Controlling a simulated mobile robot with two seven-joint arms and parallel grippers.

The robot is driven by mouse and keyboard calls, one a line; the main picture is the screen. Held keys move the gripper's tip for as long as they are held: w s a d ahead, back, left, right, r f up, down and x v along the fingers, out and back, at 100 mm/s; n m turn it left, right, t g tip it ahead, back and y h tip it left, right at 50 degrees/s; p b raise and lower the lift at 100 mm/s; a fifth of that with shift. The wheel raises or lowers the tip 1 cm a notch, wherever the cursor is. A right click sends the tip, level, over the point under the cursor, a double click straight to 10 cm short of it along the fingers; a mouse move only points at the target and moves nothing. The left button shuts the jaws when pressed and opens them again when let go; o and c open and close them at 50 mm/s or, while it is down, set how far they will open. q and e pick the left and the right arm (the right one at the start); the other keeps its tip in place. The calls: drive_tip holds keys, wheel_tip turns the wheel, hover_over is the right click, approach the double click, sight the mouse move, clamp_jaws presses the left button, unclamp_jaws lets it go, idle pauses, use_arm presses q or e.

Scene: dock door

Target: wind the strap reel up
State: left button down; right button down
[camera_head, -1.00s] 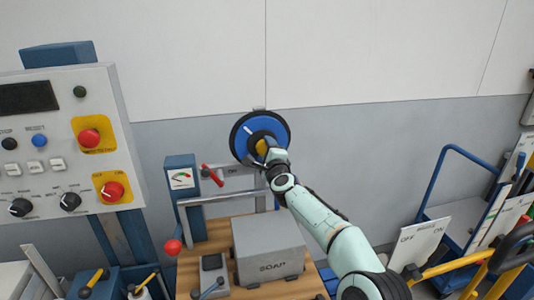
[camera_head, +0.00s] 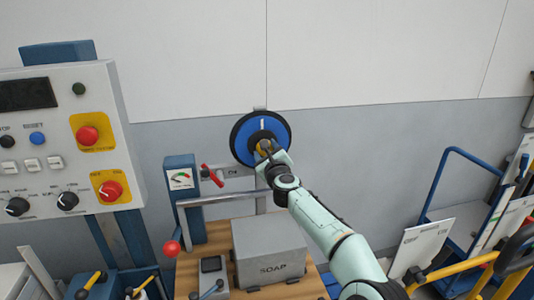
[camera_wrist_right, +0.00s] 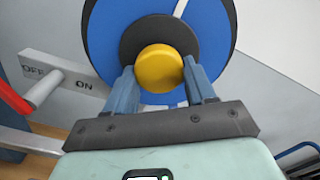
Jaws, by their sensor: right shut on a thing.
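The strap reel (camera_head: 245,134) is a blue disc with a black rim, mounted on the grey wall, with a white mark at the top of its face. Its yellow centre knob (camera_wrist_right: 160,66) sits on a dark hub. My right gripper (camera_head: 266,151) reaches up from the lower right and is shut on the yellow knob. In the right wrist view, the fingers of my right gripper (camera_wrist_right: 160,76) stand on both sides of the knob. My left gripper is not in view.
A lever with OFF and ON labels (camera_wrist_right: 62,72) is close left of the reel. Below are a rail, a grey SOAP box (camera_head: 268,252) and a gauge (camera_head: 180,180). A control panel (camera_head: 60,140) stands left, a blue trolley (camera_head: 465,215) right. The wall above is clear.

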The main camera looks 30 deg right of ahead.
drive_tip(key=shift+r, duration=0.1)
idle(0.4)
drive_tip(key=shift+c, duration=2.1)
unclamp_jaws()
use_arm(q)
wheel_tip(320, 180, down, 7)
drive_tip(key=b, duration=0.7)
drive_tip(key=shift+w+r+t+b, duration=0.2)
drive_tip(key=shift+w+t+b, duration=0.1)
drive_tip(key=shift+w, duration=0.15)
use_arm(e)
drive_tip(key=v, duration=1.3)
drive_tip(key=shift+s, duration=0.2)
